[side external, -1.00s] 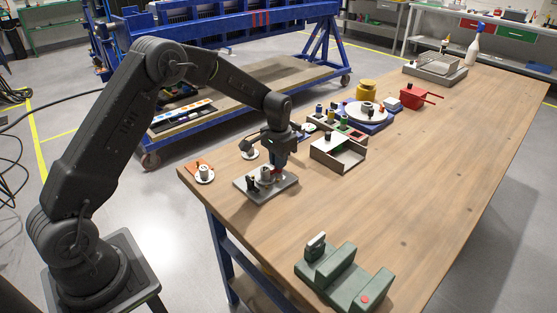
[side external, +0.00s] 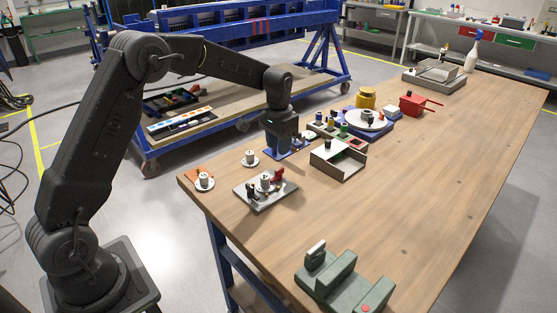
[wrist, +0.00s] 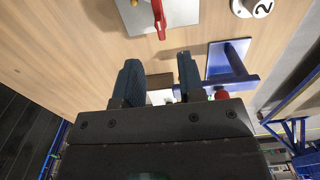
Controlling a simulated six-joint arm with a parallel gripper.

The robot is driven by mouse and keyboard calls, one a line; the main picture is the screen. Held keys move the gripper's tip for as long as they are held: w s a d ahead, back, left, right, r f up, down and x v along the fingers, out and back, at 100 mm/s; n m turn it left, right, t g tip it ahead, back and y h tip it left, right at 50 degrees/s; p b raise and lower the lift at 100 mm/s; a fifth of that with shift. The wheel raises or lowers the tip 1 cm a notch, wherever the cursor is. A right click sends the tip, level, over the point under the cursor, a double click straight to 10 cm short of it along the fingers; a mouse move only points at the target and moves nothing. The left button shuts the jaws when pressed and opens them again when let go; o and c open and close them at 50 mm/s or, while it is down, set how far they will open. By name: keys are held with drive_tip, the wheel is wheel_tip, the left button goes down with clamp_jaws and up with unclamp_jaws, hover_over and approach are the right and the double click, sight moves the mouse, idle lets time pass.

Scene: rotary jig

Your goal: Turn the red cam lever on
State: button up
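The red cam lever (side external: 278,176) stands up at the right side of a grey jig plate (side external: 262,203), beside a pale cylindrical part (side external: 265,180). In the wrist view the red lever (wrist: 159,20) shows at the top edge, over the grey plate (wrist: 190,22). My gripper (side external: 284,150) is beyond the jig plate and apart from the lever. In the wrist view my gripper (wrist: 158,68) has its two fingers spread, with nothing held between them. The fingertips are hard to make out in the side view.
A blue stand (wrist: 228,66) is close to the right finger. An open-topped metal box (side external: 340,160) is to the right of my gripper. A green fixture (side external: 340,280) is in front; the right tabletop is clear.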

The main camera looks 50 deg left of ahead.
drive_tip(key=shift+r, duration=2.75)
drive_tip(key=s+d+r+t, duration=0.1)
drive_tip(key=s+d+r, duration=0.25)
drive_tip(key=s, duration=0.35)
drive_tip(key=s+d+r+t, duration=0.2)
drive_tip(key=s+r, duration=0.2)
drive_tip(key=s, duration=0.4)
drive_tip(key=s+d+r+t, duration=0.1)
drive_tip(key=s+d+r, duration=0.15)
drive_tip(key=s, duration=0.45)
drive_tip(key=s+d+f+t, duration=0.1)
drive_tip(key=s+f, duration=0.1)
drive_tip(key=s, duration=0.7)
drive_tip(key=shift+d+f+t, duration=0.2)
drive_tip(key=shift+f+t, duration=0.05)
drive_tip(key=shift+t, duration=0.05)
